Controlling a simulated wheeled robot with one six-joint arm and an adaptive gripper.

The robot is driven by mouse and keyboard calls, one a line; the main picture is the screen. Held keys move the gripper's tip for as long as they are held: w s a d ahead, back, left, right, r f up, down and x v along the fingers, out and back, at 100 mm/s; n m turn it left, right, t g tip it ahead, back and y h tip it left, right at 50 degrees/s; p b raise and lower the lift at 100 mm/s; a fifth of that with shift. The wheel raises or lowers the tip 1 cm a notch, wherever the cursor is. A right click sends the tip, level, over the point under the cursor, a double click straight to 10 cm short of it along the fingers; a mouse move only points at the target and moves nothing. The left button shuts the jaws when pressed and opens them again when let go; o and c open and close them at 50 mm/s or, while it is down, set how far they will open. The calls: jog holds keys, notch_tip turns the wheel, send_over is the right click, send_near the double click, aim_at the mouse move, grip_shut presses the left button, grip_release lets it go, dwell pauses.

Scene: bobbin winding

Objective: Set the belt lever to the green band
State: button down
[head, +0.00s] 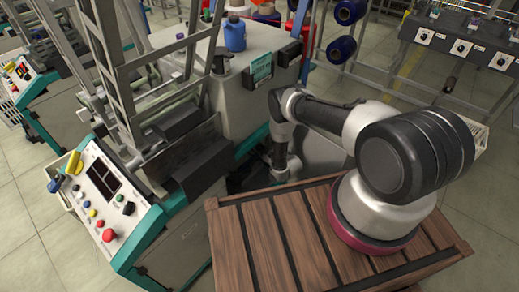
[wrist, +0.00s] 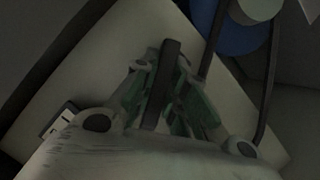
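In the wrist view, a dark straight bar (wrist: 170,62), which looks like the belt lever, runs between the two fingers of my gripper (wrist: 170,80). The fingers have greenish pads and lie close against the bar on both sides, so my gripper appears shut on it. In the head view my arm reaches left and down beside the machine, and its end is dark and mostly hidden. I cannot make out the lever or a green band in the head view.
A pale plate (wrist: 100,65) lies behind the fingers, with a blue round part (wrist: 232,32) close by at the upper right. The winding machine's control panel (head: 105,190) stands left of the wooden slatted top (head: 265,245). A blue jug (head: 235,35) stands on the grey cabinet.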

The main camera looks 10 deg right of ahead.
dwell(0.3)
jog(key=shift+m+g+y, duration=0.3)
jog(key=shift+m+g, duration=0.1)
jog(key=shift+m, duration=0.3)
jog(key=shift+m+g+y, duration=0.5)
jog(key=shift+m+y, duration=0.2)
jog(key=shift+m, duration=0.5)
jog(key=c, duration=1.4)
grip_release()
jog(key=shift+c, duration=0.2)
jog(key=v, duration=1.2)
